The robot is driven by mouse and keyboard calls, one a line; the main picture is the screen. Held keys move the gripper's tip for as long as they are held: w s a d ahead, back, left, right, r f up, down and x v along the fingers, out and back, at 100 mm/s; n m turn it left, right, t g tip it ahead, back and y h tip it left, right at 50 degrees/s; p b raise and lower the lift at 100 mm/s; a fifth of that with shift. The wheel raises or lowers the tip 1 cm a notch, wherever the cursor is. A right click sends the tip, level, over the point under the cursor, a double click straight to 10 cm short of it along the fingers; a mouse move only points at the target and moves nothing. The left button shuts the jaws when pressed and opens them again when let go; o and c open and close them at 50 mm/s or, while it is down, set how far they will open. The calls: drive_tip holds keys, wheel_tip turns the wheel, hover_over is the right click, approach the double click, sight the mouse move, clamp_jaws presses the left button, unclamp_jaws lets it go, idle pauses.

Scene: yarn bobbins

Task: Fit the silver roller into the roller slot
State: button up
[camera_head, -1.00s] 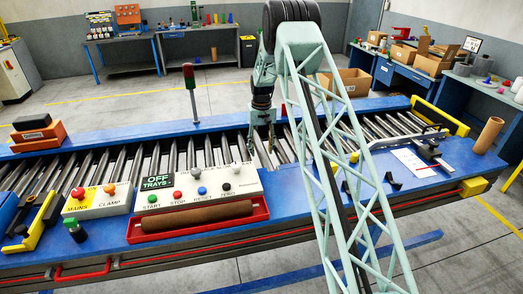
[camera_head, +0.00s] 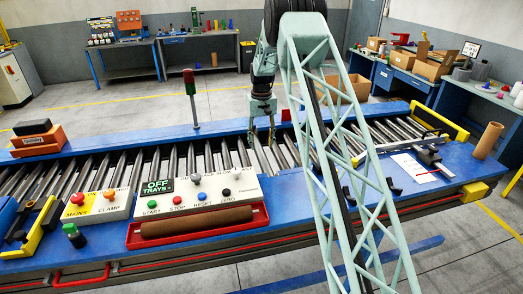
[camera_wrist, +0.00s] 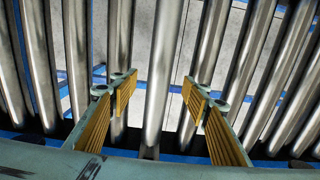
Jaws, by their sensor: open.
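Silver rollers lie side by side along the conveyor (camera_head: 90,171); I cannot tell which is the task's roller or where the slot is. In the wrist view my gripper (camera_wrist: 155,95) is open, with yellow ribbed pads apart. One silver roller (camera_wrist: 160,70) runs between the fingers in the picture, with a gap on both sides. Its near end shows close to a blue rail. Another roller passes behind the left finger.
A control panel (camera_head: 205,187) and a red tray (camera_head: 258,221) with a brown cylinder (camera_head: 200,219) stand on the near blue ledge. A signal post (camera_head: 192,100) rises from the far rail. A tan tube (camera_head: 487,140) stands at the right.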

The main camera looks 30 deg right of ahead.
drive_tip(key=shift+r, duration=2.35)
drive_tip(key=s+a+r+t+b, duration=0.1)
drive_tip(key=s+a+r+b, duration=0.1)
drive_tip(key=s+a+r, duration=0.45)
drive_tip(key=s+a+r+b, duration=0.1)
drive_tip(key=s+a+r, duration=0.25)
drive_tip(key=r, duration=0.65)
drive_tip(key=s+a+r+b, duration=0.1)
drive_tip(key=s+a+r, duration=0.2)
drive_tip(key=s, duration=0.3)
drive_tip(key=s+a+r+n+t+b, duration=0.1)
drive_tip(key=s+a+r, duration=0.1)
drive_tip(key=s+r, duration=0.3)
drive_tip(key=s+a+r+b, duration=0.1)
drive_tip(key=s+a+r, duration=0.15)
drive_tip(key=s, duration=0.55)
drive_tip(key=s+a+r+n+t+b, duration=0.1)
drive_tip(key=s+a+b, duration=0.35)
drive_tip(key=s, duration=1.35)
drive_tip(key=s+a+f, duration=0.2)
drive_tip(key=s+f, duration=0.1)
drive_tip(key=s, duration=0.7)
drive_tip(key=s+a+f+t+b, duration=0.1)
drive_tip(key=s+a+f, duration=0.2)
drive_tip(key=s, duration=0.6)
drive_tip(key=shift+s+f+n, duration=0.3)
drive_tip(key=shift+s+f, duration=0.05)
drive_tip(key=shift+f, duration=0.25)
